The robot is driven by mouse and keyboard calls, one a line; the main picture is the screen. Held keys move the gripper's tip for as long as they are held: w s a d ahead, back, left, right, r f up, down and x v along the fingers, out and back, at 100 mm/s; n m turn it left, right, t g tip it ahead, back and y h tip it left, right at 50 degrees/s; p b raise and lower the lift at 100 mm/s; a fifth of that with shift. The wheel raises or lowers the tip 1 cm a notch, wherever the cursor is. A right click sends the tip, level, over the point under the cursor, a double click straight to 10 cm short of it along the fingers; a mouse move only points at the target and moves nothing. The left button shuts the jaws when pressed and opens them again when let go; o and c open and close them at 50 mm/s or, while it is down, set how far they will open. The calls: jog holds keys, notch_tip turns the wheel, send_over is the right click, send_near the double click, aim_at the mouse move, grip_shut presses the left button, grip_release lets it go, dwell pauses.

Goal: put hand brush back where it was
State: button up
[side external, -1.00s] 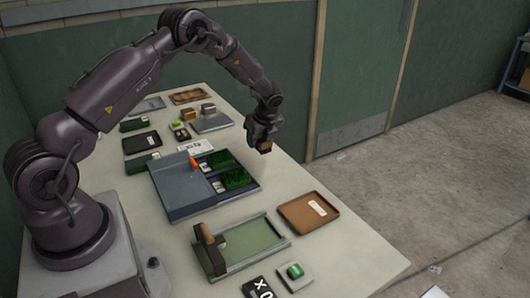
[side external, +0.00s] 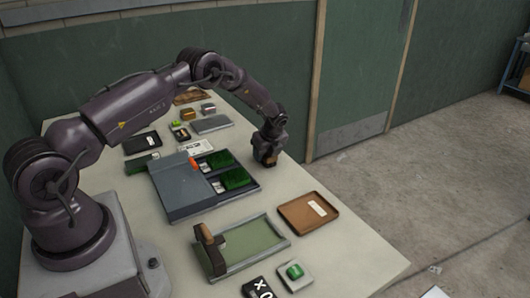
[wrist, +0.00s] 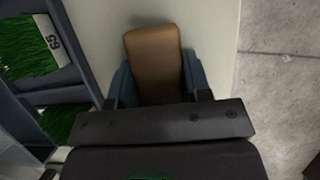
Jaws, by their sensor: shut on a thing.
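The hand brush (wrist: 154,60) shows in the wrist view as a brown, rounded block between my fingers. My gripper (side external: 268,153) is shut on it. In the side view the brush (side external: 268,161) is a small brown piece under the gripper, low over the pale table (side external: 345,245) near its far right edge. It is just right of the grey case with green turf. I cannot tell whether it touches the table. Its underside is hidden.
The grey case (side external: 180,190) holds green turf pieces (side external: 236,179) close to my gripper's left. A brown tray (side external: 300,223), a green-bedded tray (side external: 250,240) and a green item on a small plate (side external: 295,271) lie nearer the camera. The table between case and edge is bare.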

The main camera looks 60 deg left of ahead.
jog(key=o, duration=0.8)
jog(key=shift+o, duration=0.2)
jog(key=v, duration=1.1)
jog(key=shift+d+r, duration=0.15)
jog(key=shift+r, duration=0.2)
jog(key=s+d+r+n+t, duration=0.1)
jog(key=s+d+r+n, duration=0.2)
jog(key=r, duration=0.4)
jog(key=s+d+r+n+t+h, duration=0.1)
jog(key=s+d+r+n, duration=0.1)
jog(key=s+d+r, duration=0.3)
jog(key=s+d+r+n+t, duration=0.1)
jog(key=s+d+r+n, duration=0.15)
jog(key=r, duration=0.55)
jog(key=s+d+r+n+t+h, duration=0.1)
jog(key=s+d+n, duration=0.3)
jog(key=s, duration=0.6)
jog(key=s+d+r+n+t+h, duration=0.1)
jog(key=s+d+n, duration=0.4)
jog(key=s, duration=0.5)
jog(key=shift+r+n+t+h, duration=0.3)
jog(key=shift+r+n+h, duration=0.4)
jog(key=shift+r+n, duration=0.05)
